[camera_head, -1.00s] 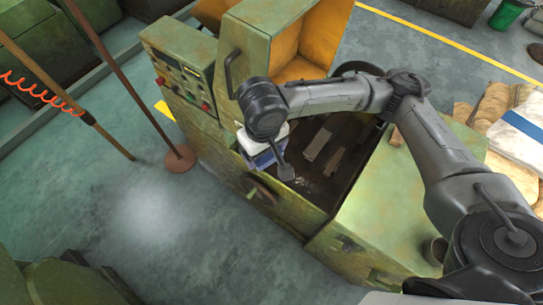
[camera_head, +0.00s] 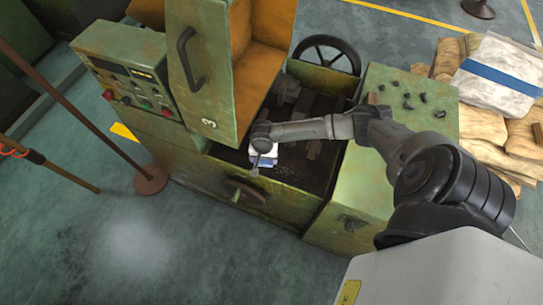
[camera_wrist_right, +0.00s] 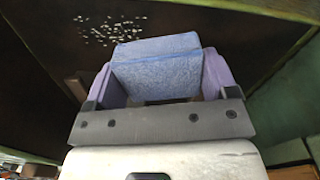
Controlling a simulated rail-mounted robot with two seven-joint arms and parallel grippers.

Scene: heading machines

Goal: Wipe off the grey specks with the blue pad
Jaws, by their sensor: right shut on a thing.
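The blue pad (camera_wrist_right: 158,68) is a pale blue block held between the purple fingers of my right gripper (camera_wrist_right: 160,82) in the right wrist view. The grey specks (camera_wrist_right: 110,30) are a scatter of small pale dots on a dark brown surface, up and left of the pad. In the head view my right gripper (camera_head: 263,160) is low over the dark open bed of the green machine (camera_head: 345,220). The pad is mostly hidden there, and I cannot tell whether it touches the surface. My left gripper is not in view.
The open orange-lined guard (camera_head: 262,55) and control panel (camera_head: 125,80) stand left of the bed. A handwheel (camera_head: 328,52) is behind it. Small dark pieces (camera_head: 408,97) lie on the machine's right top. Sacks (camera_head: 500,125) are stacked at right.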

